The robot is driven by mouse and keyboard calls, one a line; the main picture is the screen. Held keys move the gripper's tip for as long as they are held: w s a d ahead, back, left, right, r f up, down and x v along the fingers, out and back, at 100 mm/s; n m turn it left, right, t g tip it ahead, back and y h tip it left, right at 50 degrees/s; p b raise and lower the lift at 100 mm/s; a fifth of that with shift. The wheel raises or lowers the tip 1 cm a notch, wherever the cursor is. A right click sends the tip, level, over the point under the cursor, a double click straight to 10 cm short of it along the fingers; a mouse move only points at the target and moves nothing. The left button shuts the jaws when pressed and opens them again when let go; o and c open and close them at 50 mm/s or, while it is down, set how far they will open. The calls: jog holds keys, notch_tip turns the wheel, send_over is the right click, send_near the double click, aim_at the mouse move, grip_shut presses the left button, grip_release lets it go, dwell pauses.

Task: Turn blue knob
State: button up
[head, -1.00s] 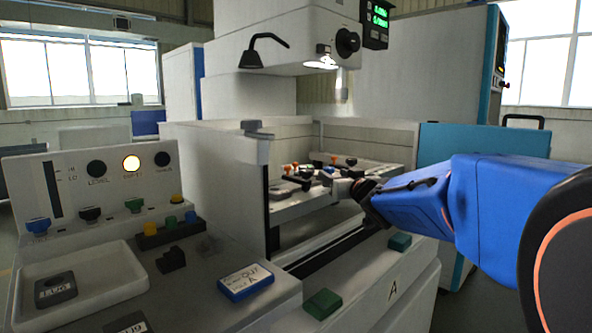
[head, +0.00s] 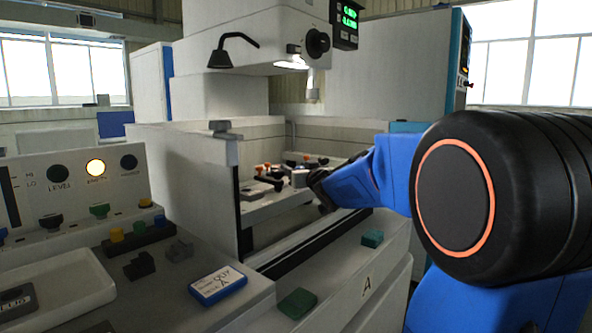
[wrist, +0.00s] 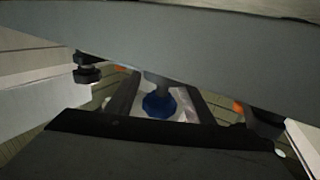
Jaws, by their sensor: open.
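In the wrist view a dark blue knob (wrist: 159,105) with a grey stem sits near the middle, between the two dark fingers of my gripper (wrist: 162,92). The fingers are apart, with a gap on each side of the knob; whether either touches it I cannot tell. A large grey bar across the top hides part of the scene. In the head view my arm reaches into the machine's work area, and its dark wrist end is beside a fixture with small orange and black knobs (head: 268,170). The blue knob there cannot be made out clearly.
A control panel (head: 75,185) with coloured knobs stands at the left. The machine head (head: 255,40) overhangs the work area. In the wrist view dark knobs (wrist: 87,68) flank the blue one.

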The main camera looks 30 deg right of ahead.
jog(key=c, duration=1)
jog(key=shift+c, duration=0.2)
jog(key=shift+a+n+y, duration=0.3)
jog(key=shift+n+y, duration=0.5)
jog(key=shift+y, duration=0.5)
jog(key=o, duration=1)
jog(key=shift+o, duration=0.2)
jog(key=s, duration=1.7)
jog(key=shift+s+d, duration=0.15)
jog(key=shift+s, duration=0.05)
